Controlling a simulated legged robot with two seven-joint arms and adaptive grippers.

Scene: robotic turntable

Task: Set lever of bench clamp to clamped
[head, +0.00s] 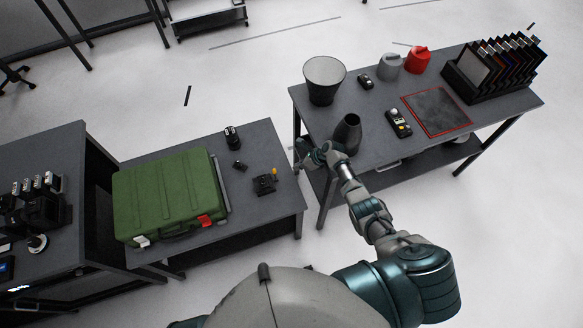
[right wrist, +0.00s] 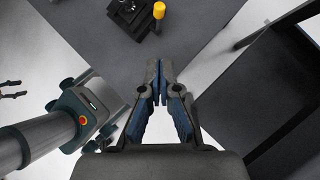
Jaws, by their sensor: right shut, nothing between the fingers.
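The bench clamp (head: 263,184) is a small black device with a yellow-orange knob on its lever (head: 274,171). It sits near the right side of the middle table. In the right wrist view the clamp (right wrist: 130,16) is at the top, with the yellow lever knob (right wrist: 159,10) at its right. My right gripper (head: 303,153) is shut and empty, off the right edge of the middle table and beside the right table. In the right wrist view its fingertips (right wrist: 158,95) meet below the clamp and do not touch it. My left gripper is not in view.
A green case (head: 168,195) fills the left of the middle table (head: 265,143). Small black items (head: 232,137) stand behind the clamp. A floor gap separates the tables.

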